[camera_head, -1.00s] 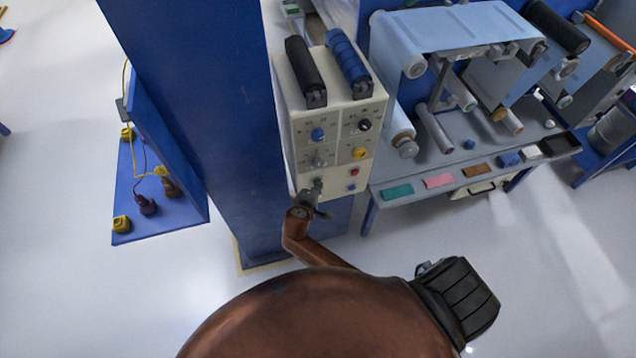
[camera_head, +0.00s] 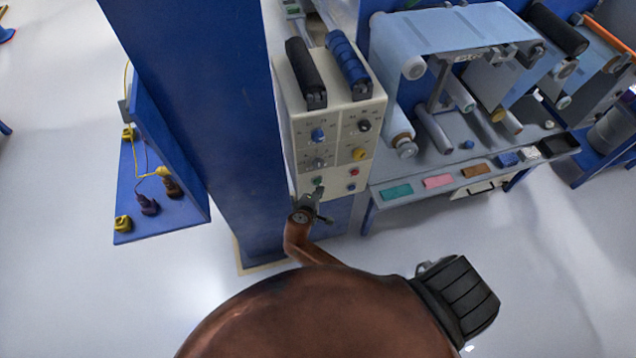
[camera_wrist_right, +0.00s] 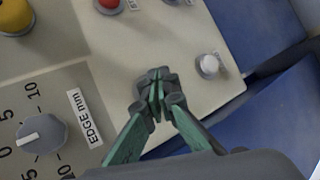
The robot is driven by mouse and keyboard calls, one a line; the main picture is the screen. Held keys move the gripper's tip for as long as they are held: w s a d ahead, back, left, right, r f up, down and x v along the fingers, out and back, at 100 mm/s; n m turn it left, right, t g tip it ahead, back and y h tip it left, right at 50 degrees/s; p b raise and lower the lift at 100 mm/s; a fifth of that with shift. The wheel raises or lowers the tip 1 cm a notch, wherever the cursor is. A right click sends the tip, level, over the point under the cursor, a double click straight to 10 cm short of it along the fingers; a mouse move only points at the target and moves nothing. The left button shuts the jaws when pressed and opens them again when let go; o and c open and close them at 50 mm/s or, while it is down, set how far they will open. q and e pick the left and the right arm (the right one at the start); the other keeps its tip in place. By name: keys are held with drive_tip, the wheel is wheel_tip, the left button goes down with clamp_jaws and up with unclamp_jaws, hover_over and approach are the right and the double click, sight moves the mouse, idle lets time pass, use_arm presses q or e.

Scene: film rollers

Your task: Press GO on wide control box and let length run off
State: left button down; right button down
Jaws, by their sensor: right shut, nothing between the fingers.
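The wide control box (camera_head: 333,192) is a cream panel with several knobs and buttons, beside a tall blue column. A small green button (camera_head: 317,181) shows low on its left side, just above my right gripper (camera_head: 317,193) in the head view. In the right wrist view my right gripper (camera_wrist_right: 157,96) is shut and empty, its tips close over the panel face. The tips hide what lies behind them there, and I cannot tell whether they touch. A red button (camera_head: 354,172) sits to the right of the green one. My left gripper is not in view.
A grey knob marked EDGE mm (camera_wrist_right: 42,133) and a pale button (camera_wrist_right: 208,65) flank the fingers. Black and blue rollers (camera_head: 349,64) lie on the box top. A grey bench (camera_head: 440,160) with film rollers stands at right. The blue column (camera_head: 205,110) is close at left.

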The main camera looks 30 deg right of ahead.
drive_tip(key=shift+s+a+p, duration=0.2)
drive_tip(key=shift+s+p, duration=0.15)
drive_tip(key=shift+s, duration=0.45)
drive_tip(key=shift+s+a+p, duration=0.2)
drive_tip(key=shift+s+p, duration=0.2)
drive_tip(key=shift+s, duration=0.45)
drive_tip(key=shift+s+a+p, duration=0.2)
drive_tip(key=shift+s+p, duration=0.15)
drive_tip(key=shift+s, duration=0.45)
